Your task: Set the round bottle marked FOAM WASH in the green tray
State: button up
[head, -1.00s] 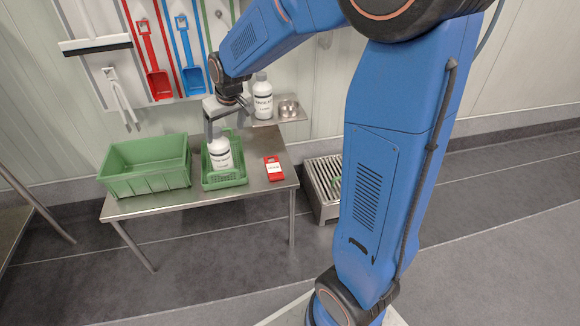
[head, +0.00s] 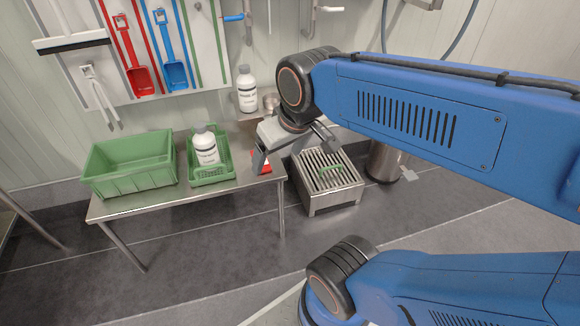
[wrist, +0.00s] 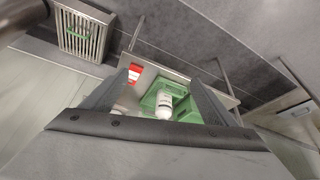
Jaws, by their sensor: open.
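A white round bottle (head: 205,150) with a dark-printed label stands in the small green tray (head: 212,178) on the steel table. The bottle also shows in the wrist view (wrist: 164,104), with the tray (wrist: 151,101) around it. A second white bottle (head: 247,92) stands on the small wall shelf behind. Neither label is readable, so I cannot tell which says FOAM WASH. My gripper (head: 294,150) is open and empty, to the right of the tray and apart from both bottles. Its two fingers (wrist: 155,92) frame the table in the wrist view.
A larger green bin (head: 130,165) stands left of the tray. A red-and-white packet (head: 262,162) lies at the table's right, partly hidden by my gripper. A metal cup (head: 270,102) is on the shelf. A slatted metal box (head: 327,180) stands on the floor at right.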

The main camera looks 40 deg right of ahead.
jog(key=s, duration=0.2)
jog(key=s+f, duration=0.1)
jog(key=s, duration=0.1)
jog(key=shift+d, duration=0.2)
